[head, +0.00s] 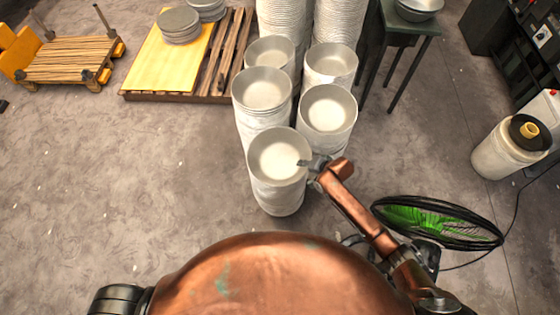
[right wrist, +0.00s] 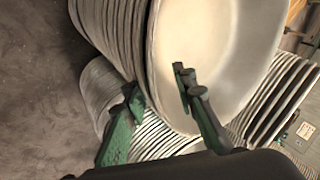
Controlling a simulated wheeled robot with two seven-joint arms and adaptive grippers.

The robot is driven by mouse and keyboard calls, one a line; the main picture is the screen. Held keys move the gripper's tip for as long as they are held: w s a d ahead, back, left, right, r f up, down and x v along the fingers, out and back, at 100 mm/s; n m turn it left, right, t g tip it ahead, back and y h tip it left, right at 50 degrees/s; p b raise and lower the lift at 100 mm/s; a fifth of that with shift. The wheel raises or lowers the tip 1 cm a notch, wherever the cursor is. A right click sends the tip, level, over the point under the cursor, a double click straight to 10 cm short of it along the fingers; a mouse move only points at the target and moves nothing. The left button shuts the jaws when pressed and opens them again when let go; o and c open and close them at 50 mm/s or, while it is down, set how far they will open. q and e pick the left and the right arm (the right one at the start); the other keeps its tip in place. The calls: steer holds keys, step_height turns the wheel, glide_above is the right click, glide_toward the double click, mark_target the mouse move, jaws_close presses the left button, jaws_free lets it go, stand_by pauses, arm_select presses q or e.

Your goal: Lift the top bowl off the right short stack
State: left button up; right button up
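Several stacks of pale metal bowls stand on the floor. The nearest stack (head: 277,195) has its top bowl (head: 274,158) facing up. Another short stack (head: 327,140) stands behind it to the right. My right gripper (head: 304,163) is at the right rim of the nearest stack's top bowl. In the right wrist view its fingers (right wrist: 157,84) are spread apart. One finger is over the inside of the top bowl (right wrist: 225,45), the other outside the stacked rims (right wrist: 118,35). I see no clear grip on the rim. My left gripper is not in view.
A further short stack (head: 262,120) stands behind to the left, with taller stacks beyond. A green-bladed fan (head: 425,220) lies right of my right arm. A pallet (head: 228,60), a dark table (head: 410,25) and a white drum (head: 502,150) stand around. Floor at left is clear.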

steer(key=shift+x, duration=1)
jaws_close()
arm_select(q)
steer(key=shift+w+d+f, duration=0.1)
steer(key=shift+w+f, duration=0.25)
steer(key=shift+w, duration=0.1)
arm_select(e)
steer(key=shift+r, duration=0.15)
